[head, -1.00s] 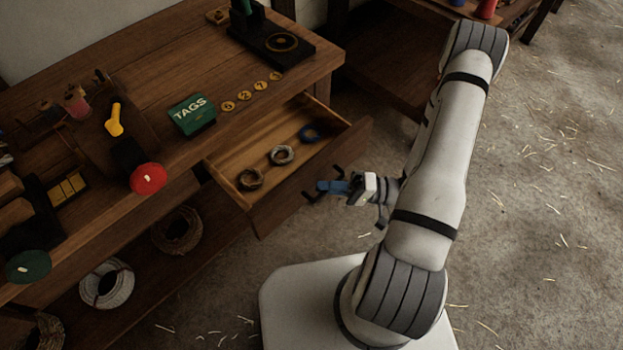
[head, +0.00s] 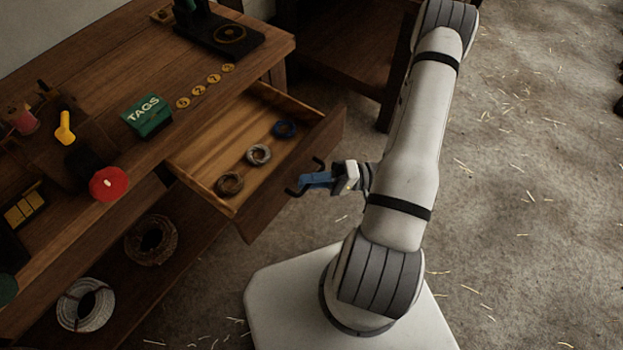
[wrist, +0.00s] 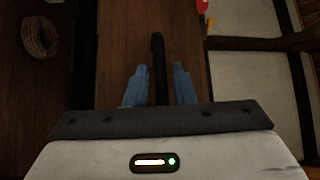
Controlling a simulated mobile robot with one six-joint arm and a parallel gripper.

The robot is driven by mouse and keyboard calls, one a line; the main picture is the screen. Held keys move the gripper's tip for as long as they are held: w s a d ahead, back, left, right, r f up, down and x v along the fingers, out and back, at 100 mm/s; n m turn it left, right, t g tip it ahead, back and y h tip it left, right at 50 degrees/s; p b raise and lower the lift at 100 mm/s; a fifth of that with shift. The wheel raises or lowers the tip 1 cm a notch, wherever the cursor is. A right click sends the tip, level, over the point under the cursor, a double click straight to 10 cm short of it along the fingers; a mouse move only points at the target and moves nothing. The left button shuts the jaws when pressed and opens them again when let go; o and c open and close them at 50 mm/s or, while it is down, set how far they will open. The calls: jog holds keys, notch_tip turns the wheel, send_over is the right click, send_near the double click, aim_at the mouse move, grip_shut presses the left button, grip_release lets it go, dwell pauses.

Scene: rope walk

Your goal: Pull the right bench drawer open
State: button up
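The right bench drawer (head: 222,150) is pulled well out from the wooden bench, with coiled rings lying inside. Its front panel (head: 262,215) carries a dark bar handle (head: 294,191). My gripper (head: 316,179) is at this handle, with its blue fingers on either side of the bar. In the wrist view the handle (wrist: 158,60) stands between the two fingers (wrist: 159,80), in front of the brown drawer front (wrist: 118,40).
On the bench top (head: 130,75) are a green TAGS box (head: 147,115), several yellow discs and a red-topped item (head: 108,184). Rope coils (head: 151,240) lie on the lower shelf. Straw-strewn floor (head: 520,200) is open to the right.

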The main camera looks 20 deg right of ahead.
jog(key=shift+o, duration=0.7)
jog(key=v, duration=0.8)
jog(key=shift+b, duration=0.4)
jog(key=shift+a+r, duration=0.1)
